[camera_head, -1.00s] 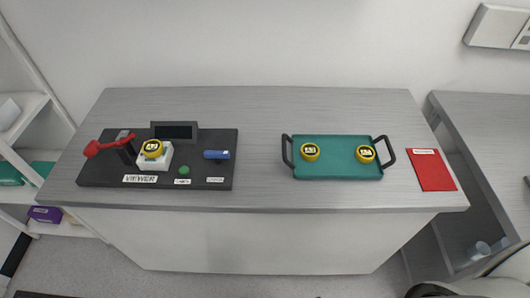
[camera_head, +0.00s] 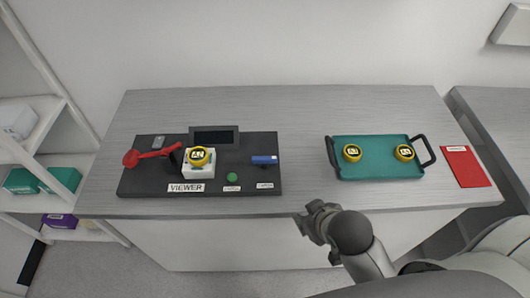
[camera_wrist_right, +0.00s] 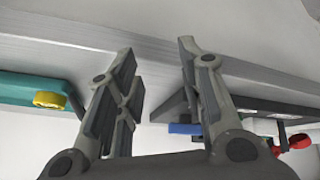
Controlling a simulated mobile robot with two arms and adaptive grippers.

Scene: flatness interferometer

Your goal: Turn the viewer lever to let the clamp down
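The black viewer base (camera_head: 135,185) lies on the left part of the counter, with a "VIEWER" label. A blue lever (camera_head: 264,160) sits at its right end; it also shows in the right wrist view (camera_wrist_right: 184,128). A red-ended arm (camera_head: 150,155), possibly the clamp, reaches out to the left beside a white block (camera_head: 198,172) that bears a yellow round piece (camera_head: 199,156). My right gripper (camera_head: 316,215) is at the counter's front edge, right of the blue lever and apart from it. In the right wrist view its fingers (camera_wrist_right: 157,52) are spread and empty. My left gripper is out of view.
A teal tray (camera_head: 375,172) with two yellow round pieces stands right of the viewer. A red card (camera_head: 465,166) lies at the right end. A green button (camera_head: 232,177) and a dark display (camera_head: 214,137) are on the viewer. The counter between viewer and tray is clear.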

